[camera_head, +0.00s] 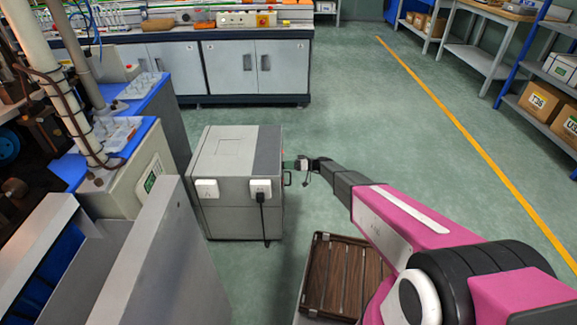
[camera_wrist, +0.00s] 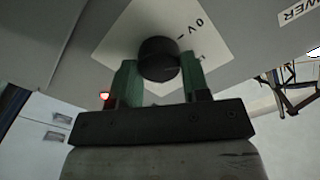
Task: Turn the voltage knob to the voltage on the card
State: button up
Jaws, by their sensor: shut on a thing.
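The black round voltage knob (camera_wrist: 158,47) sits on a white dial plate (camera_wrist: 125,38) in the wrist view. The plate shows a "0 V" mark and a tick to the right of the knob; other marks are hidden or unreadable. My gripper (camera_wrist: 158,66) is shut on the knob, with one greenish finger on each side. In the head view my gripper (camera_head: 302,164) is at the right side of the grey cabinet (camera_head: 222,208), and the knob is not visible there. I cannot make out a card giving a voltage in either view.
A "POWER" label (camera_wrist: 299,10), partly cut off, and a red light (camera_wrist: 104,96) are near the dial. A brown slatted crate (camera_head: 312,270) stands on the floor nearby. Open floor (camera_head: 370,110) lies beyond.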

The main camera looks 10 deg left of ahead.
jog(key=shift+d+f+m, duration=0.1)
jog(key=shift+f+m, duration=0.05)
jog(key=shift+m, duration=4.7)
jog(key=shift+a+f+m, duration=0.1)
jog(key=shift+f+m, duration=0.05)
jog(key=shift+m, duration=4.75)
jog(key=shift+d+f+m, duration=0.1)
jog(key=shift+f+m, duration=0.05)
jog(key=shift+m, duration=4.7)
jog(key=o, duration=0.9)
jog(key=v, duration=1)
jog(key=shift+d, duration=0.4)
